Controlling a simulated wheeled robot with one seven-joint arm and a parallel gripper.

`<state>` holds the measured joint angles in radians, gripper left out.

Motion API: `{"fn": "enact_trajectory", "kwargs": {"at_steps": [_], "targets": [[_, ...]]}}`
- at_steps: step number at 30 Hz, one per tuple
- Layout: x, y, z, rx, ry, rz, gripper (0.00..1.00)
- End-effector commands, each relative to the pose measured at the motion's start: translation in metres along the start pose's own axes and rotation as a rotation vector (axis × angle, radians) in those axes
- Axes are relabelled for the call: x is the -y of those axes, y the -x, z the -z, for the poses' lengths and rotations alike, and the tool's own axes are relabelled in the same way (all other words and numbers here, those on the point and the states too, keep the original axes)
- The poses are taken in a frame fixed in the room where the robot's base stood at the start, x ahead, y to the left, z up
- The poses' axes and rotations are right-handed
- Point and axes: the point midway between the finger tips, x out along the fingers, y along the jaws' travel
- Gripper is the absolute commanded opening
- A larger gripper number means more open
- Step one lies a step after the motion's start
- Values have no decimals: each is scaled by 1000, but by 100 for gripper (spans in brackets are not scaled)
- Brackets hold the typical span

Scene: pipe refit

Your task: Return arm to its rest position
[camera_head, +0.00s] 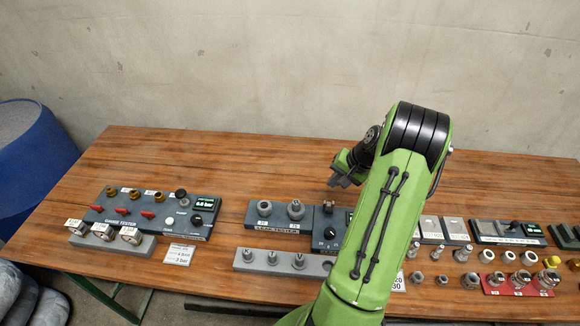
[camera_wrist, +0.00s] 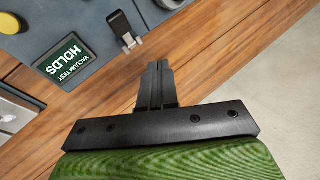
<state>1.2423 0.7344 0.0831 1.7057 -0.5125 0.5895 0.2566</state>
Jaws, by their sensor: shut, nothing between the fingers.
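My gripper (camera_wrist: 155,85) shows in the wrist view with its two dark fingers together and nothing between them. It is above the wooden table, near a panel with a small screen (camera_wrist: 66,60) reading "VACUUM TEST HOLDS". In the head view my green arm reaches up from the bottom and bends over at the top. The arm hides part of the table's middle.
The gauge tester (camera_head: 150,213) stands at the left of the wooden table (camera_head: 215,165). Several fittings stand at the right, some on a red tray (camera_head: 517,288). A grey block (camera_head: 284,262) holds several small parts. A blue barrel (camera_head: 35,160) is at far left. A concrete wall rises behind.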

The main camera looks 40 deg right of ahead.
Motion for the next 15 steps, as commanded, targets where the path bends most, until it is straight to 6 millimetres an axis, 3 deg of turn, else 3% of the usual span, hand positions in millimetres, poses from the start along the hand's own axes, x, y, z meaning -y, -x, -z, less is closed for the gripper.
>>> {"fn": "enact_trajectory", "kwargs": {"at_steps": [6,8,11,15], "targets": [[1,0,0,0,2,-1,0],[10,4,-4,2,25,-7,0],[56,21,-26,7,146,-48,0],[138,62,-97,7,403,-129,0]]}}
